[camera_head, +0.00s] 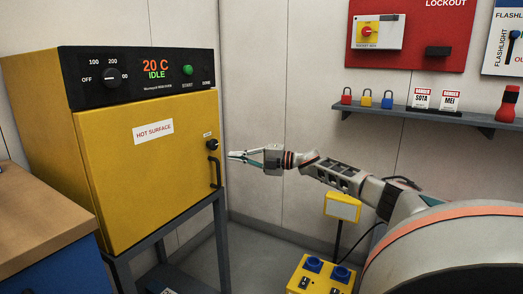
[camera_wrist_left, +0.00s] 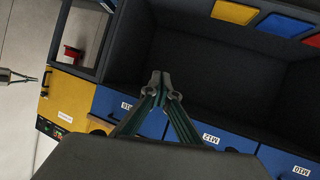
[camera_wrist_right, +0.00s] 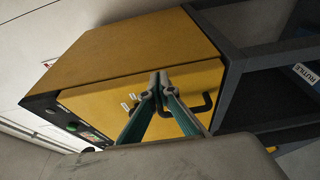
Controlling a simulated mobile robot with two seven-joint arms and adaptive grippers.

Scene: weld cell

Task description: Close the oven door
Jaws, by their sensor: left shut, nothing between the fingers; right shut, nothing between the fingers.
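The yellow oven (camera_head: 38,130) stands on a dark frame at the left of the head view. Its front door (camera_head: 140,190) carries a "HOT SURFACE" label and looks flush with the body; no gap shows. A black handle (camera_head: 216,172) is on the door's right edge, below a black knob (camera_head: 212,144). My right gripper (camera_head: 233,156) is shut and empty, just right of the handle in the picture, apart from it. In the right wrist view its fingertips (camera_wrist_right: 159,80) overlap the door beside the handle (camera_wrist_right: 202,104). My left gripper (camera_wrist_left: 158,80) is shut and empty, seen only in its wrist view.
A wooden-topped blue cabinet (camera_head: 40,225) stands in front of the oven at left. A shelf (camera_head: 430,116) with padlocks and tags is on the back wall, under a red lockout board (camera_head: 415,60). A yellow box with blue knobs (camera_head: 318,275) is low at right.

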